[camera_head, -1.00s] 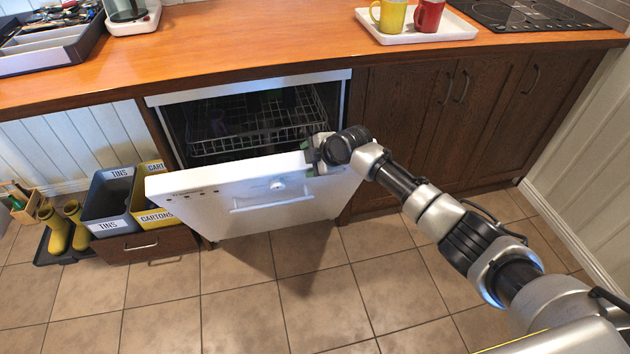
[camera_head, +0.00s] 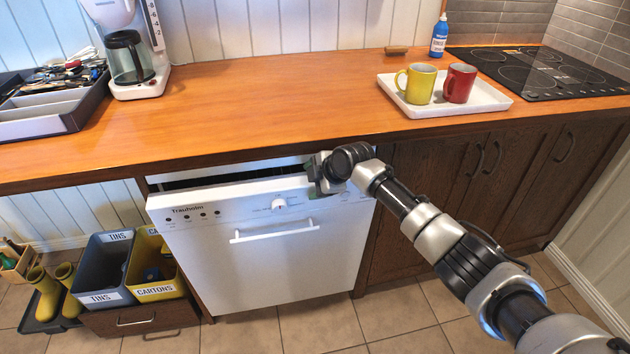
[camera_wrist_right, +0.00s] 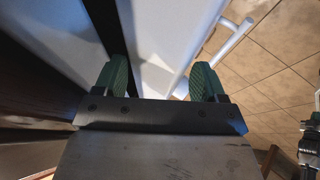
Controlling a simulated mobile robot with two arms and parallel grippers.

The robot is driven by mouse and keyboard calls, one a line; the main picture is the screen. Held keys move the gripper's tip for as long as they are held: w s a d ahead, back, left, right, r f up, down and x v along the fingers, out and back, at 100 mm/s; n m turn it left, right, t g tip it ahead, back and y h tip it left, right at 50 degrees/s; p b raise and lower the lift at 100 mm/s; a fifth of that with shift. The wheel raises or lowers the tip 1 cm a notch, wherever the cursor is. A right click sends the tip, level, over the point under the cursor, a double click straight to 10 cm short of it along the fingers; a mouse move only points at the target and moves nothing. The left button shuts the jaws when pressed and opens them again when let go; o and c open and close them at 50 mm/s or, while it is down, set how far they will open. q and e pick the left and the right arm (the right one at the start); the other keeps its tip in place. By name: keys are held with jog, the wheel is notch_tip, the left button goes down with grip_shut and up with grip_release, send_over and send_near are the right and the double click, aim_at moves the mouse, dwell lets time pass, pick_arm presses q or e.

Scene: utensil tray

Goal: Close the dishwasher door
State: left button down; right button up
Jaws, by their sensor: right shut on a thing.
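The white dishwasher door (camera_head: 275,262) stands nearly upright under the counter. Its top edge leans out slightly, with a dark gap (camera_head: 215,181) above and behind it. The door's bar handle (camera_head: 275,231) is on the front below the control panel. My right gripper (camera_head: 318,178) is at the door's top right corner, shut on the door's edge. In the right wrist view the green fingers of the right gripper (camera_wrist_right: 157,82) stand on either side of the white door edge (camera_wrist_right: 160,35). The dishwasher's inside is hidden.
The wooden counter (camera_head: 270,110) runs above the door. It carries a utensil tray (camera_head: 42,121), a coffee maker (camera_head: 128,60) and a white tray with two mugs (camera_head: 490,100). Tins and cartons bins (camera_head: 157,290) stand left of the door. The floor in front is clear.

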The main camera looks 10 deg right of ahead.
jog(key=shift+s+f, duration=0.15)
jog(key=shift+f, duration=0.4)
jog(key=o, duration=1)
jog(key=shift+c, duration=0.2)
jog(key=shift+o, duration=0.3)
jog(key=shift+w+f, duration=0.15)
jog(key=shift+w, duration=0.2)
jog(key=shift+s+r, duration=0.1)
jog(key=shift+r, duration=0.2)
jog(key=shift+s+d+r, duration=0.25)
jog(key=shift+d+r, duration=0.05)
jog(key=shift+r, duration=0.2)
jog(key=p+v, duration=0.1)
jog(key=v, duration=0.8)
jog(key=shift+s+r, duration=0.15)
